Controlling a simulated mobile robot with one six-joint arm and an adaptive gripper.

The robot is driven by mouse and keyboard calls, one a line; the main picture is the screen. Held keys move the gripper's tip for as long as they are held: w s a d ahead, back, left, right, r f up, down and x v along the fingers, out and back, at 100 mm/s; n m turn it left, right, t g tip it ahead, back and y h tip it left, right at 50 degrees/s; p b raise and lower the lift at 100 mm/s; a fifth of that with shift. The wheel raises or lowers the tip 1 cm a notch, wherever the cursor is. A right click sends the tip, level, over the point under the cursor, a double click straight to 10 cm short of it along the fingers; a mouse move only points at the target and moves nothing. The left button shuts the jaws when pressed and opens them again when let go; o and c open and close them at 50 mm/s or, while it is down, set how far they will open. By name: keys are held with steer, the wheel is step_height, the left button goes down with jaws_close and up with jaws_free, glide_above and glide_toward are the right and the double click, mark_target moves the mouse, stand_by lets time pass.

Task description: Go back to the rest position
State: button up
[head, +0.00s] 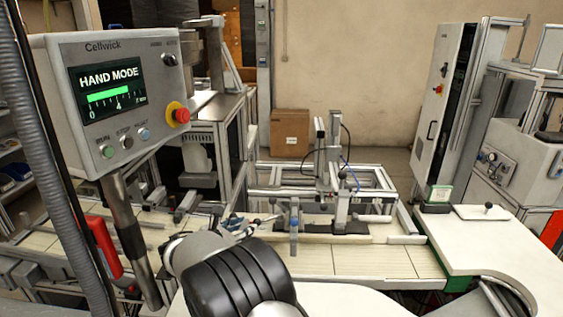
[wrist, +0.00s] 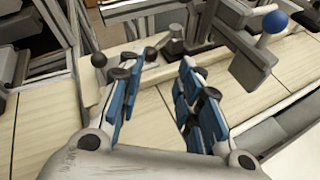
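My gripper (wrist: 157,92) shows in the wrist view with its two blue-padded fingers spread apart. Nothing is between the fingers; pale wooden table boards show through the gap. In the head view my gripper (head: 247,225) is small and partly hidden by my own arm, above the wooden work surface (head: 345,262). No tape reel can be made out in either view.
A control panel (head: 120,85) reading "HAND MODE" stands at the left on a post. A metal fixture (head: 330,170) rises from the table near the gripper. A blue ball knob (wrist: 275,21) is close by at upper right. A white curved counter (head: 500,245) lies at right.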

steer(key=s+d+r+m+g+h, duration=0.1)
steer(key=s+d+r+m+g, duration=0.1)
steer(key=d+r+m, duration=0.45)
steer(key=s+d+r+m+g, duration=0.1)
steer(key=s+d+r+g, duration=0.15)
steer(key=d, duration=0.75)
steer(key=s+d+r+m+g, duration=0.1)
steer(key=s+d+r+m, duration=0.1)
steer(key=s+d+m, duration=0.3)
steer(key=s+d+r+m+g, duration=0.1)
steer(key=s+d+r+m, duration=0.15)
steer(key=s+d, duration=0.45)
steer(key=s+d+f+m+y, duration=0.1)
steer(key=s+m+y, duration=0.2)
steer(key=s+m, duration=0.4)
steer(key=s+d+f+m+g+y, duration=0.1)
steer(key=s+m, duration=0.5)
steer(key=s, duration=1.3)
steer(key=shift+d+m+y, duration=0.4)
steer(key=shift+d+y, duration=0.35)
steer(key=shift+y, duration=0.25)
